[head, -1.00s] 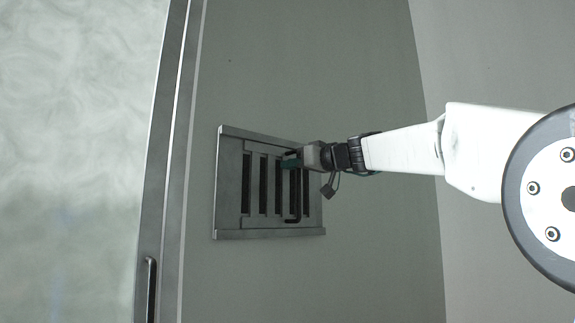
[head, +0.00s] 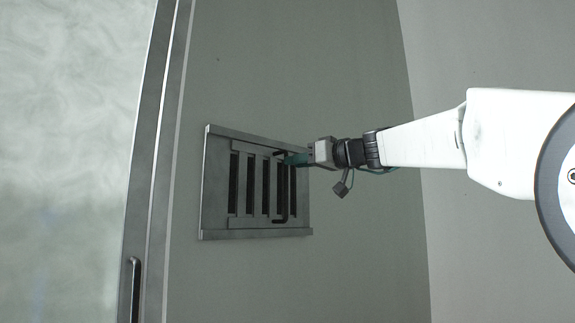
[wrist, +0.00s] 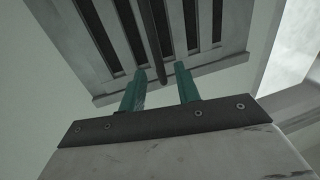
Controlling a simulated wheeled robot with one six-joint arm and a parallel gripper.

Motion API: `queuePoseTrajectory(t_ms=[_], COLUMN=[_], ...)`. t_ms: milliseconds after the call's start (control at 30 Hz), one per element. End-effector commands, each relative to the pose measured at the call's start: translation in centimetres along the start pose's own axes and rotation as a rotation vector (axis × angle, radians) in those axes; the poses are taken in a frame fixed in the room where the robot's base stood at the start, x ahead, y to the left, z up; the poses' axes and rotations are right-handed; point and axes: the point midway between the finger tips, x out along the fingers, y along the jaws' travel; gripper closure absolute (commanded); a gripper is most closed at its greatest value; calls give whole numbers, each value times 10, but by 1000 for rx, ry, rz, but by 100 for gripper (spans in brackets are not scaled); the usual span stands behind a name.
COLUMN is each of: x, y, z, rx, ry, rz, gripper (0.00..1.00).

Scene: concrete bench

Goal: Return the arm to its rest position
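My gripper (head: 291,160) has green fingers and is beside the upper end of a dark bar handle (head: 285,195) on a grey slotted vent panel (head: 217,190). In the wrist view the two green fingers (wrist: 160,75) stand apart with nothing clamped between them. The dark handle (wrist: 155,40) shows beyond the fingertips, lined up with the gap between them. My arm reaches in from the right. The exact distance between fingertips and handle is hard to tell.
The vent is set in a plain grey-green wall (head: 330,265). On the left is a framed pale, cloudy panel (head: 65,130) with a dark pull handle (head: 130,290). The wall around and below my gripper is clear.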

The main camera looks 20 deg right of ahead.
Motion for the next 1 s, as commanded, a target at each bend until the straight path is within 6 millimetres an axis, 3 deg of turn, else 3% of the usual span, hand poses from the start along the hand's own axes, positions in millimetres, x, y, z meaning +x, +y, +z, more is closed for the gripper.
queuePoseTrajectory(t_ms=[200,800,867,1000], x=[-14,-14,-13,-21], y=[0,-1,0,-7], z=[0,2,18,111], rx=[0,67,139,356], ry=[-1,-7,-58,-304], rz=[1,-5,-4,32], gripper=[68,68,68,68])
